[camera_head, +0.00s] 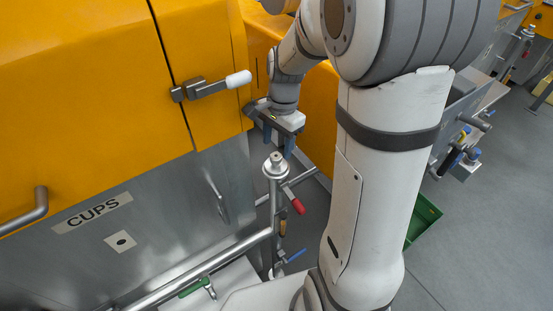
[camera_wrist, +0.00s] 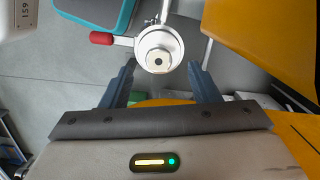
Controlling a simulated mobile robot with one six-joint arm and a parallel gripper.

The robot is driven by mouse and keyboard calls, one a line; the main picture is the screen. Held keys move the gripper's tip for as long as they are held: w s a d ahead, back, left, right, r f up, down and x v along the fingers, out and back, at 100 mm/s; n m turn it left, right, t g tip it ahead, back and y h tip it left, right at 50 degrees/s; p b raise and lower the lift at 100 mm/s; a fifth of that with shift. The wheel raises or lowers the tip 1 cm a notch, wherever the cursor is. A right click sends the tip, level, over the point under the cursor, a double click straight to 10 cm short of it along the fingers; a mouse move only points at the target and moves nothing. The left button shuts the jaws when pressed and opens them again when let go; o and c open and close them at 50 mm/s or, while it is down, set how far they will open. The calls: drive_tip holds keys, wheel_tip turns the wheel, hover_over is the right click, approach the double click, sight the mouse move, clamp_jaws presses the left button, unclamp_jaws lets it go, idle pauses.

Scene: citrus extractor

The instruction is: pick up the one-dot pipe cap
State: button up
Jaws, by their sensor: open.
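The pipe cap (camera_head: 276,160) sits upright on top of a vertical metal pipe in the head view, beside the orange machine. In the wrist view the cap (camera_wrist: 158,48) is a pale round disc with one dark dot on a light centre. My gripper (camera_head: 278,146) is open and empty, pointing down just above and behind the cap in the head view. In the wrist view its two dark blue fingers (camera_wrist: 162,72) stand apart, left and right of the cap's near edge. I see no contact with the cap.
A red-handled valve (camera_head: 295,203) sticks out just below the cap; its handle also shows in the wrist view (camera_wrist: 101,38). The machine door's white-tipped latch (camera_head: 238,79) is near my wrist. A metal rail (camera_head: 200,270), a blue valve handle (camera_head: 295,256) and a "CUPS" label (camera_head: 92,212) are lower left.

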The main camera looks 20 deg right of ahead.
sight(276, 155)
drive_tip(key=f, duration=0.4)
drive_tip(key=shift+s+a+f, duration=0.2)
drive_tip(key=shift+a+f, duration=0.1)
drive_tip(key=shift+f, duration=0.1)
drive_tip(key=c, duration=1.1)
drive_tip(key=shift+d+r, duration=0.1)
drive_tip(key=shift+r, duration=0.05)
